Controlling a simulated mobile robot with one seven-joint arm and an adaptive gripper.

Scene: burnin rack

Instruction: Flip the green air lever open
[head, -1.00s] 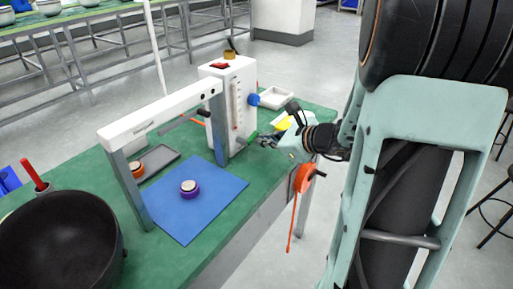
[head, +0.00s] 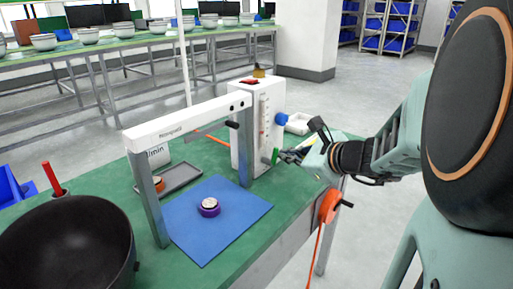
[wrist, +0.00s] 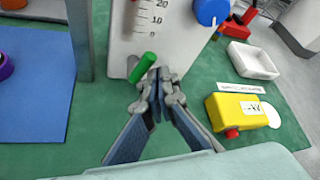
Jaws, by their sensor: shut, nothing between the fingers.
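The green air lever (wrist: 143,67) sticks out low on the front of the white flowmeter column in the wrist view, tilted up to the right. It also shows small in the head view (head: 275,157). The white column (head: 243,150) carries a scale and a blue knob (head: 281,119). My gripper (wrist: 157,78) is shut and empty, its fingertips right beside the lever's right end. I cannot tell whether they touch it. In the head view my gripper (head: 285,156) reaches in from the right, just right of the lever.
A blue mat (head: 236,224) with a purple-ringed puck (head: 209,207) lies under the white-beamed frame (head: 185,121). A yellow box (wrist: 240,110) and a white tray (wrist: 252,60) lie right of the gripper. A black bowl (head: 65,245) stands front left. An orange reel (head: 329,206) hangs at the table edge.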

